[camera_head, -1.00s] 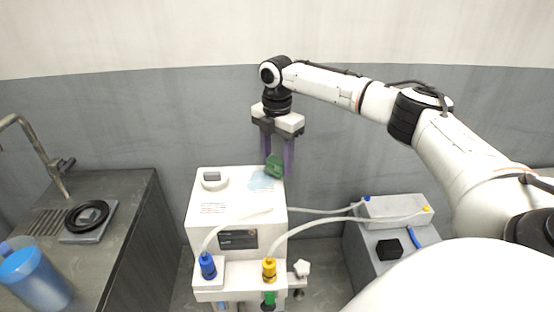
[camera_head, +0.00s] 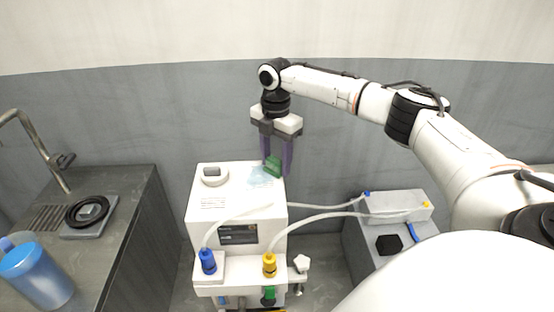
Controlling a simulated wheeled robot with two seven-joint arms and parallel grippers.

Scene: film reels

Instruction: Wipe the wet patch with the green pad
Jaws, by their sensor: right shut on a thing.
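My right gripper (camera_head: 277,168) points down over the back right corner of the white machine. Its purple fingers are shut on the green pad (camera_head: 273,164). The wet patch (camera_head: 260,178) is a pale blue area on the machine's top, just below and left of the pad. The pad's lower edge is at or just above the patch; I cannot tell if it touches. My left gripper is out of view.
The white machine (camera_head: 208,226) has a knob (camera_head: 214,175) on its top left and hoses with a blue connector (camera_head: 208,262) and a yellow connector (camera_head: 269,264) in front. A grey box (camera_head: 398,208) stands right. A counter with a blue jug (camera_head: 36,274) is left.

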